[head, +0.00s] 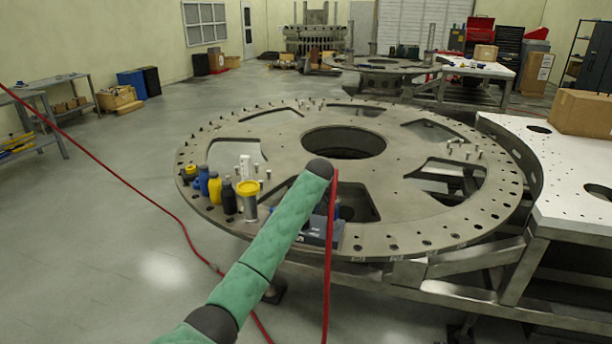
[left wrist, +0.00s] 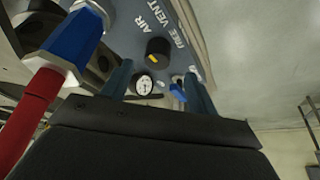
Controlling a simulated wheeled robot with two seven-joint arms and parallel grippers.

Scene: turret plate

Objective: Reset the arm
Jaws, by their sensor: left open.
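My left arm (head: 270,235) in its green sleeve reaches over the near edge of the large round turret plate (head: 265,140). In the head view its gripper is hidden or hard to make out below the dark wrist end. In the left wrist view my left gripper (left wrist: 157,72) is open, its two teal fingers apart. Beyond and between them is a blue-grey panel (left wrist: 135,25) lettered "AIR" and "FREE VENT", with a black knob (left wrist: 158,50) and a small round gauge (left wrist: 144,85). I see nothing clearly held. My right gripper is in neither view.
A blue device (head: 318,232) sits on the plate's near edge beside my wrist. Bottles (head: 214,188) and a yellow-topped can (head: 247,205) stand left of it. A red hose (head: 327,270) hangs by the wrist. A white perforated table (head: 560,180) is at right. Open floor lies left.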

